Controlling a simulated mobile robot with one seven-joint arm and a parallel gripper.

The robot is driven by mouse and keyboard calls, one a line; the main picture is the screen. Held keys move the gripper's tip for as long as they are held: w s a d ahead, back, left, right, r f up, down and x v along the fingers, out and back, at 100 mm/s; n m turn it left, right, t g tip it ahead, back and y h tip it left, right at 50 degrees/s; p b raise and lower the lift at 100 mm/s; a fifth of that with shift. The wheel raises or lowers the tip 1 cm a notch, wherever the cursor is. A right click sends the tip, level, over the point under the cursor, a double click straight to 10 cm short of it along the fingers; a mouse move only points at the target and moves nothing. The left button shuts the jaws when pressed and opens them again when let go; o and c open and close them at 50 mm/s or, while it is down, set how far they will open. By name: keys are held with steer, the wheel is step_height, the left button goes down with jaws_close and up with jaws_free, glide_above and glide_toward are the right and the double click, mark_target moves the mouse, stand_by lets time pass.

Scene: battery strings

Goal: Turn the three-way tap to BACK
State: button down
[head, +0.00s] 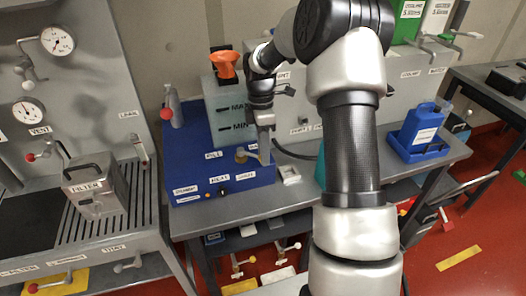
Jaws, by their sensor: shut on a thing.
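The three-way tap (242,155) is a small brassy fitting on the front of the blue unit (190,140), below the grey tank. A FILL label is at its left; the lettering at its right is mostly hidden. My gripper (265,136) points down from above at the tap's right side. It is shut on the tap's handle (265,153), a pale upright bar. The gripper's fingers and the bar overlap, so the exact grip is hard to see. The handle's exact setting cannot be told.
The grey tank (224,105) with an orange funnel (225,64) stands close left of my gripper. A red-knobbed lever (168,103) is farther left. A blue container (418,130) stands on the bench at right. My arm hides the bench's middle.

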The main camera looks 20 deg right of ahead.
steer(key=shift+w, duration=0.1)
steer(key=c, duration=1.5)
jaws_free()
steer(key=shift+o, duration=0.2)
steer(key=shift+r, duration=0.15)
steer(key=w+r, duration=0.3)
steer(key=r, duration=1.4)
steer(key=shift+d+p, duration=0.2)
steer(key=shift+p, duration=0.15)
steer(key=shift+w, duration=0.1)
